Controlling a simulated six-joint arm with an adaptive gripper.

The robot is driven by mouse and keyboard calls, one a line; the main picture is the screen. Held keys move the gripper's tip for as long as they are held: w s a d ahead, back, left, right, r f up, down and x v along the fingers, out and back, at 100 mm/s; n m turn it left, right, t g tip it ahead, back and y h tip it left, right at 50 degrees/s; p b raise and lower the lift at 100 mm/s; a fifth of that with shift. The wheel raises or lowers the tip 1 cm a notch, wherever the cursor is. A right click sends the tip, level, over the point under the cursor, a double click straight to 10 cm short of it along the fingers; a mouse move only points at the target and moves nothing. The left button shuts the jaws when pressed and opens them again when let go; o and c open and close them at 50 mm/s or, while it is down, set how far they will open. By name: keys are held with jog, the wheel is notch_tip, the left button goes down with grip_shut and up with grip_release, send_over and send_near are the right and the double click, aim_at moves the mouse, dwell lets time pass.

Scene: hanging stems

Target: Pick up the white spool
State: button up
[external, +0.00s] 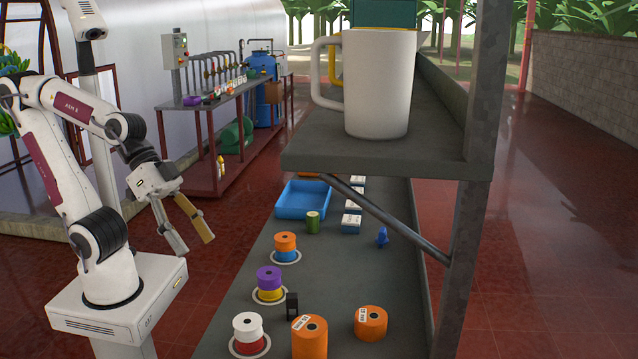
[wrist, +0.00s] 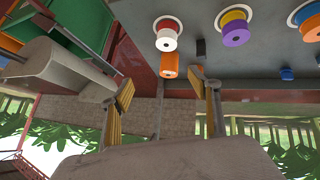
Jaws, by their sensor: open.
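The white spool (external: 247,323) sits on top of a red spool (external: 250,346) in a white ring near the front left of the grey bench. It also shows in the wrist view (wrist: 166,43), above the gap between my fingers. My gripper (external: 196,243) is open and empty, raised in the air to the left of the bench, apart from the spool. Its two fingers (wrist: 161,88) show spread in the wrist view. An orange roll (wrist: 169,65) appears between the fingertips and the white spool there.
Purple-over-yellow (external: 269,280) and orange-over-blue (external: 285,246) stacks stand farther back. A small black block (external: 292,306) and two orange rolls (external: 309,338) (external: 370,322) are near the white spool. A raised shelf (external: 380,150) with a white mug (external: 378,85) overhangs the bench, braced by a strut.

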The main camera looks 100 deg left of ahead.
jog(key=w+d+r+n+t+h, duration=0.1)
jog(key=w+d+n+t+h, duration=0.1)
jog(key=w+d, duration=0.8)
jog(key=n+y, duration=0.6)
jog(key=y, duration=0.8)
send_near(251, 320)
jog(key=shift+w+a+f+t, duration=0.15)
jog(key=shift+w+a+f, duration=0.1)
jog(key=shift+w, duration=0.15)
jog(key=shift+w+a+f+t, duration=0.1)
jog(key=shift+w+f+t, duration=0.1)
jog(key=shift+w, duration=0.25)
jog(key=shift+s+a+n, duration=0.2)
jog(key=shift+s+n, duration=0.1)
jog(key=shift+s, duration=0.1)
jog(key=shift+x, duration=1.3)
